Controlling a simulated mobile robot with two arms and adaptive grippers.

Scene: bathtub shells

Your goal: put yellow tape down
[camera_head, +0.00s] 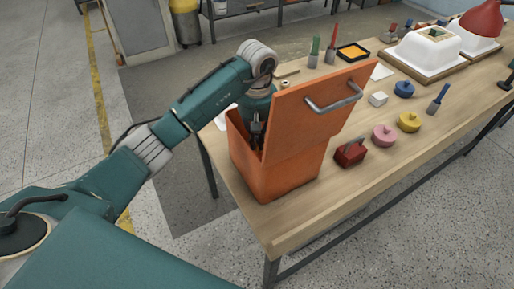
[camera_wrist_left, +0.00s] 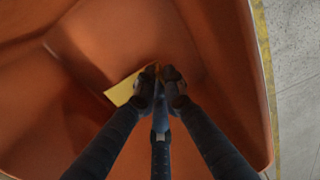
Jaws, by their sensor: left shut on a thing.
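My left gripper (camera_head: 256,143) reaches down into an open orange box (camera_head: 272,178) at the near-left end of the table. In the left wrist view the fingertips (camera_wrist_left: 161,82) are close together, shut on a flat yellow piece that I take for the yellow tape (camera_wrist_left: 122,91). Part of it sticks out to the left of the fingers. The rest is hidden by the fingers. It is inside the box, low near the orange floor; I cannot tell whether it touches. The head view hides it behind the box walls. My right gripper is not in view.
The box's tilted lid (camera_head: 316,112) with a grey handle stands on its right side. A red block-like item (camera_head: 350,152) and pink (camera_head: 384,135), yellow (camera_head: 409,122) and blue (camera_head: 403,88) round items stand right of it. White shells (camera_head: 426,50) stand farther back.

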